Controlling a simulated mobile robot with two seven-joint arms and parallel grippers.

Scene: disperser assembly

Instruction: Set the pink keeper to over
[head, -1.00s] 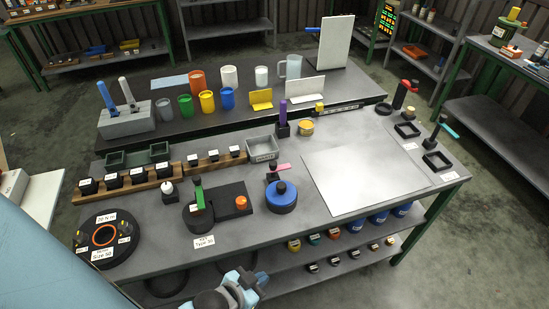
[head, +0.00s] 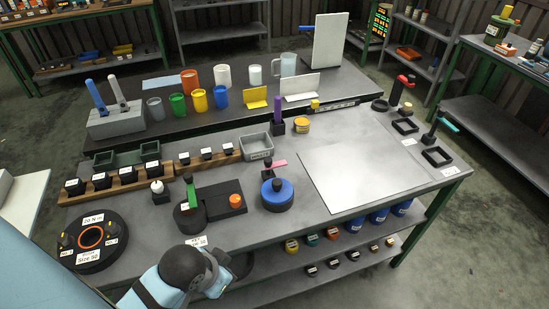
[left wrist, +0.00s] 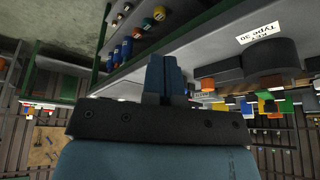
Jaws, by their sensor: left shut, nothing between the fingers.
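The pink keeper (head: 279,163) is a small flat pink bar in the head view. It sticks out to the right from a black post (head: 267,168) just behind the blue-topped round black unit (head: 277,191). My left gripper (left wrist: 165,76) shows its blue fingers together and empty in the left wrist view. In the head view my left arm (head: 182,268) is at the table's front edge, in front and to the left of the keeper, well apart from it; the fingers are not clear there. I cannot make out the keeper in the left wrist view. My right gripper is not in view.
A black block with a green lever (head: 190,192) and an orange knob (head: 235,200) stands left of the blue-topped unit. A grey bin (head: 257,149) and a purple-handled post (head: 278,115) stand behind the keeper. A bare light plate (head: 360,175) lies to the right.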

